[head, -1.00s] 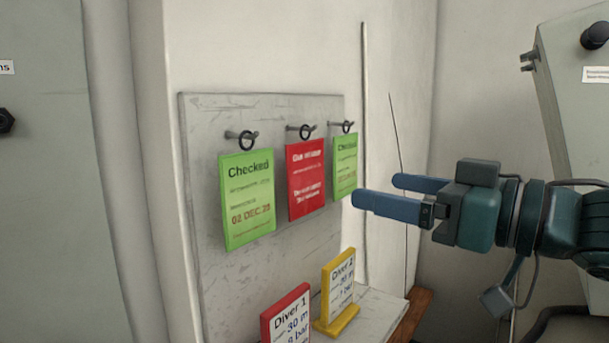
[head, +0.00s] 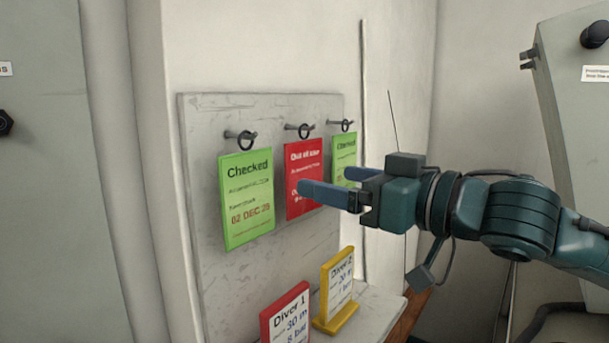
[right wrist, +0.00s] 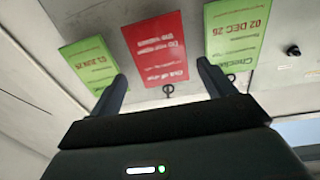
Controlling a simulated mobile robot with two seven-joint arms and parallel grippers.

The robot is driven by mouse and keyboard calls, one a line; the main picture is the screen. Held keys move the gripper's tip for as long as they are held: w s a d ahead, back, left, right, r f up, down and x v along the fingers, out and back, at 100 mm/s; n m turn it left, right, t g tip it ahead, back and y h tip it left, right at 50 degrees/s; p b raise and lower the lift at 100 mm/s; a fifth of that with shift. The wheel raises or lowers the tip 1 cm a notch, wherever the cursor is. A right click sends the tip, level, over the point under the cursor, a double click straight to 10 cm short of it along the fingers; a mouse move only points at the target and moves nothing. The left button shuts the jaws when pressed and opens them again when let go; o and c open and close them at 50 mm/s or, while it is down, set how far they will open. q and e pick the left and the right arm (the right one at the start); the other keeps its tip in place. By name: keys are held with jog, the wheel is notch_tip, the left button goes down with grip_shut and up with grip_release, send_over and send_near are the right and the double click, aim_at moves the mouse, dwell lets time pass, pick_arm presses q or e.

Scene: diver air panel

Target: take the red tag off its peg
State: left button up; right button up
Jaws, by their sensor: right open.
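The red tag (head: 303,165) hangs by a dark ring from the middle peg (head: 300,129) on a grey board. My right gripper (head: 328,184) is open and empty, in front of the tag's lower right part, and hides part of it. In the right wrist view the red tag (right wrist: 157,49) appears upside down, beyond and between the two open fingers (right wrist: 163,82). Its ring shows below it there. I see no contact between fingers and tag. My left gripper is not in view.
Green tags hang on either side, one at the left (head: 247,198) and one at the right (head: 343,152), partly behind my gripper. A red-framed sign (head: 287,318) and a yellow-framed sign (head: 338,290) stand on the ledge (head: 375,309) below. A grey cabinet (head: 580,110) is at the right.

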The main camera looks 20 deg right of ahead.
jog(key=shift+x, duration=1.9)
jog(key=shift+c, duration=0.3)
jog(key=c, duration=0.7)
jog(key=shift+r, duration=0.1)
jog(key=shift+r, duration=0.2)
jog(key=b, duration=0.4)
send_near(305, 171)
jog(key=shift+v, duration=5.1)
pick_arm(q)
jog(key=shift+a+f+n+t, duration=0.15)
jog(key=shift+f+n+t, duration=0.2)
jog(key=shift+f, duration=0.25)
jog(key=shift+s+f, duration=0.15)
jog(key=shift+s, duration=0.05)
pick_arm(e)
jog(key=shift+s, duration=0.1)
